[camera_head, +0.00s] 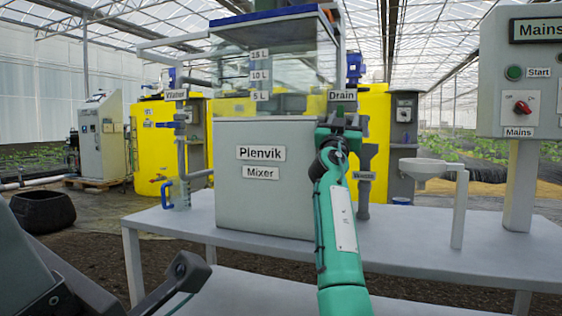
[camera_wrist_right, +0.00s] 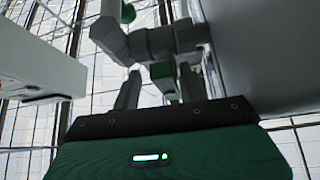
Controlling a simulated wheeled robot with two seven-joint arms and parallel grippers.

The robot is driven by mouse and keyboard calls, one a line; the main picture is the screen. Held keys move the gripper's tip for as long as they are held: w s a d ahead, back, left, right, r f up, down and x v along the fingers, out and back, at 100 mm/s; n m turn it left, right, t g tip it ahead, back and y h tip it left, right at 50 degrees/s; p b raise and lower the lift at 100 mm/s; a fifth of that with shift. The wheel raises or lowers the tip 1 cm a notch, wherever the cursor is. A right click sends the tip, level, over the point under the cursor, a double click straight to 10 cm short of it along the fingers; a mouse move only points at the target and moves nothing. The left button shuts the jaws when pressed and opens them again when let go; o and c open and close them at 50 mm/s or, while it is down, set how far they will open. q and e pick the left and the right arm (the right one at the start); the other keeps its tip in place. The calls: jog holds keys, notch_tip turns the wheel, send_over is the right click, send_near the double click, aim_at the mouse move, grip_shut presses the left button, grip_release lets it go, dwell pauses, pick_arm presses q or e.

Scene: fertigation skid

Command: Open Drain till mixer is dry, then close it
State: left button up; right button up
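The Plenvik mixer (camera_head: 267,185) stands on the grey table, with a clear upper tank (camera_head: 290,65) marked in litres. I cannot make out a liquid level. The Drain label (camera_head: 342,96) is at its right edge. My right arm reaches up to the fittings below that label, and its gripper (camera_head: 336,138) mostly hides the drain valve. In the right wrist view my right gripper (camera_wrist_right: 160,78) has its fingers apart, with a small green part (camera_wrist_right: 166,82) between them, below a grey valve body (camera_wrist_right: 155,42). Contact is not clear.
A Mains box (camera_head: 535,85) with a red knob stands on a post at the right. Water piping (camera_head: 181,150) with a blue handle is on the left. The table front (camera_head: 280,262) is bare.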

jog(key=s+a, duration=0.3)
jog(key=s, duration=0.1)
jog(key=shift+a, duration=0.2)
jog(key=shift+s+a+f+p, duration=0.1)
jog(key=shift+s+p, duration=0.05)
jog(key=shift+s, duration=0.5)
jog(key=shift+s+a+p, duration=0.1)
jog(key=shift+s+p, duration=0.05)
jog(key=shift+s, duration=0.45)
